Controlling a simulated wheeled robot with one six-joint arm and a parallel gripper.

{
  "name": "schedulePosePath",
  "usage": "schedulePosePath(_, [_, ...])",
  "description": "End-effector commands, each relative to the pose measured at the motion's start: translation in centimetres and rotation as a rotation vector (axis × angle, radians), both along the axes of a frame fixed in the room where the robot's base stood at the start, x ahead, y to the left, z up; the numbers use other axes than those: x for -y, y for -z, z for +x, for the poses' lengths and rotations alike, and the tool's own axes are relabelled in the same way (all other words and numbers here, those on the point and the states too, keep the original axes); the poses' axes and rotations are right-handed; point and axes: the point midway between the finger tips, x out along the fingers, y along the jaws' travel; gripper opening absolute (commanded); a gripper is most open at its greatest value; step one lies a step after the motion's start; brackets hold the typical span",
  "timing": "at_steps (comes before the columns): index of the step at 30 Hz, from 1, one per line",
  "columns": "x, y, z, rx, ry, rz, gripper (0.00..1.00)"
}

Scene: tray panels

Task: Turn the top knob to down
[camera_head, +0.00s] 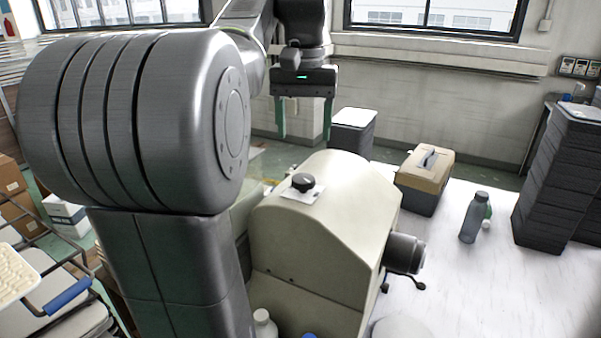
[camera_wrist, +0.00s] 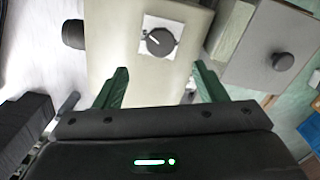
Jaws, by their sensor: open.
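The top knob (camera_head: 303,182) is a round black dial on a small white plate on top of a cream machine housing (camera_head: 325,235). In the wrist view the knob (camera_wrist: 160,42) carries a white pointer line on its face, and its plate (camera_wrist: 150,22) shows around it. My gripper (camera_head: 304,138) hangs above and behind the knob in the head view, its two green fingers pointing down. In the wrist view my gripper (camera_wrist: 162,78) is open and empty, the fingers wide apart with the knob beyond them, not touched.
A second black knob (camera_wrist: 283,61) sits on a grey box at the right of the wrist view. A dark cylinder (camera_head: 405,253) juts from the housing's right side. A toolbox (camera_head: 425,168), a grey bottle (camera_head: 474,218) and stacked dark crates (camera_head: 555,180) stand to the right.

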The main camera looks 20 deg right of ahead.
Motion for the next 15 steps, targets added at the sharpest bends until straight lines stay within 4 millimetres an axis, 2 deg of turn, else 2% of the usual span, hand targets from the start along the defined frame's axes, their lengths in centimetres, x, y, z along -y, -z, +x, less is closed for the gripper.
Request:
schedulePosePath(9, [-0.1, 6.3, 0.0, -0.002, -0.001, 0.001, 0.65])
schedulePosePath(15, [0.0, 8.9, 0.0, -0.002, -0.001, 0.001, 0.65])
